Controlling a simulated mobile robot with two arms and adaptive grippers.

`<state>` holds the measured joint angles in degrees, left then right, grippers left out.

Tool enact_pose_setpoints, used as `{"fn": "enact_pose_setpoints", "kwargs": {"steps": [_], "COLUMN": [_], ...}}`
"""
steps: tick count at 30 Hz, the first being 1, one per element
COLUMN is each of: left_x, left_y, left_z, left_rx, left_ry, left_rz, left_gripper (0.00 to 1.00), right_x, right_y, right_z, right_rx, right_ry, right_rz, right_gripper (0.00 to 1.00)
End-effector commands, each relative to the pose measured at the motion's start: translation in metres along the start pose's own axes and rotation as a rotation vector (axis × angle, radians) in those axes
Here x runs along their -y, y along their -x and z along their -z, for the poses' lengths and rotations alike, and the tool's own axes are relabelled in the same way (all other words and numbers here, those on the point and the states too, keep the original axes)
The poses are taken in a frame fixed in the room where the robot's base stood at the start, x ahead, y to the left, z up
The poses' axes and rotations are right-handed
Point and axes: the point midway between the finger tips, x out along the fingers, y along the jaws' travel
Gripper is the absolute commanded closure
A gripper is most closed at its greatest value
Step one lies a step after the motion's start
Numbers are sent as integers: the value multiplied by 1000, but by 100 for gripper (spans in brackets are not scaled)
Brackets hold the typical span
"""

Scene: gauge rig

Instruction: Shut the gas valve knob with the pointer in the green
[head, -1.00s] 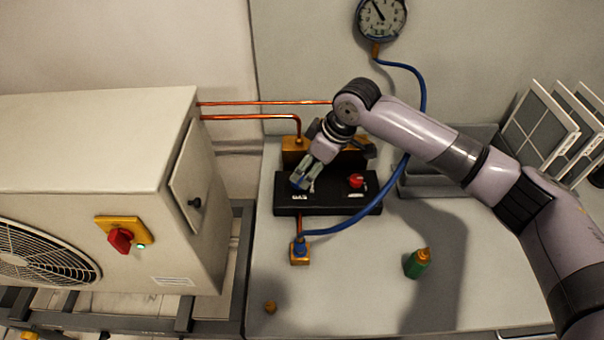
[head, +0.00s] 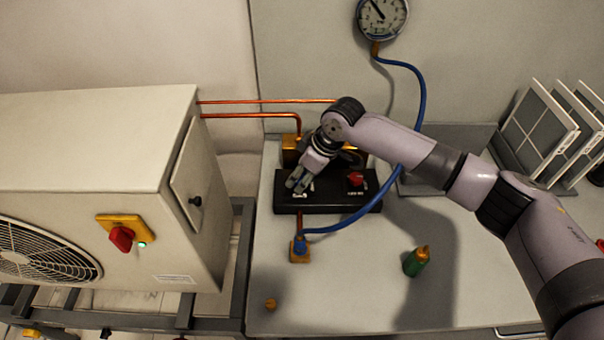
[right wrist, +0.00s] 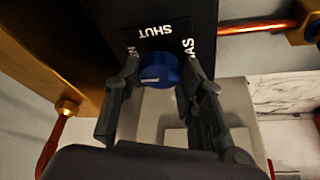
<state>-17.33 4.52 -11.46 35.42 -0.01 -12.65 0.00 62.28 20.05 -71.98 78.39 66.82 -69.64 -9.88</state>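The blue gas valve knob (right wrist: 160,70) sits on a black box between my right gripper's fingertips (right wrist: 160,82), which are close against its two sides. The word SHUT is printed beyond it, GAS to the right, and a partly covered word to the left. In the head view my right gripper (head: 299,182) is at the left half of the black box (head: 335,203) and hides most of the knob. The round gauge (head: 382,18) is on the wall above; its dark pointer leans to the upper left, and I cannot make out a green band. My left gripper is out of view.
A red knob (head: 356,179) is on the box's right half. A blue hose (head: 422,95) loops from the gauge past my right arm to a brass fitting (head: 299,250). A green bottle (head: 416,262) stands on the bench. A large outdoor unit (head: 90,140) fills the left.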

Motion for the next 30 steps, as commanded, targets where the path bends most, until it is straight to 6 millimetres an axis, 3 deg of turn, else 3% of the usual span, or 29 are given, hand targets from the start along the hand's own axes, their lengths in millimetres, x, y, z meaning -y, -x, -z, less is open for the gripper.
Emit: {"fn": "enact_pose_setpoints", "kwargs": {"steps": [12, 15, 30], "left_x": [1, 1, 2], "left_y": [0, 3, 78], "left_z": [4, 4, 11], "left_rx": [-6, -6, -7], "left_ry": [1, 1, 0], "left_rz": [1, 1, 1], "left_gripper": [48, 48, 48], "right_x": [0, 0, 5], "right_y": [0, 1, 5], "right_z": [0, 0, 3], "right_rx": [0, 0, 2], "right_ry": [0, -7, -376], "right_rz": [0, -2, -151], "right_gripper": [93, 94, 94]}}
